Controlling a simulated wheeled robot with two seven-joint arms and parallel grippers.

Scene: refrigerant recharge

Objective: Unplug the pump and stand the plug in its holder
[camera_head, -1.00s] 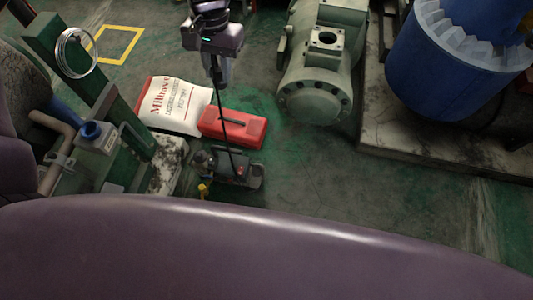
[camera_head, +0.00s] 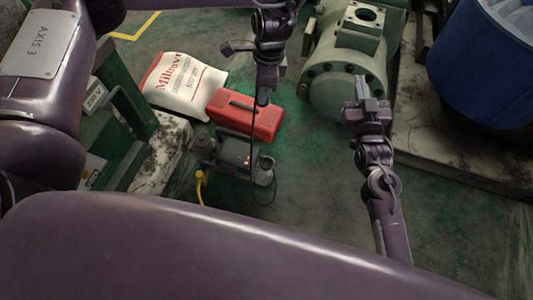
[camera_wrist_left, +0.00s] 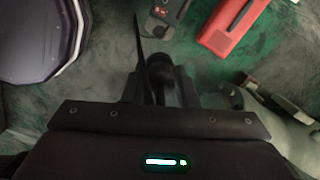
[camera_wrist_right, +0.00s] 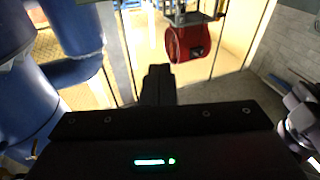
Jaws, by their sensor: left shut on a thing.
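My left gripper (camera_head: 267,85) is shut on the black plug (camera_head: 262,99) and holds it above the floor, in front of the red case. In the left wrist view the plug (camera_wrist_left: 159,68) sits between the fingers. A black cord (camera_head: 253,135) hangs from it to the small dark pump (camera_head: 233,150), which shows a red light. My right gripper (camera_head: 362,90) is empty, in front of the grey-green machine; its fingers look together in the right wrist view (camera_wrist_right: 158,80). I cannot make out a plug holder.
A red case (camera_head: 246,115) and a white printed sack (camera_head: 184,84) lie behind the pump. A big grey-green machine (camera_head: 345,60) and a blue drum (camera_head: 480,60) stand at the right. A green frame (camera_head: 125,95) is at the left. Floor right of the pump is clear.

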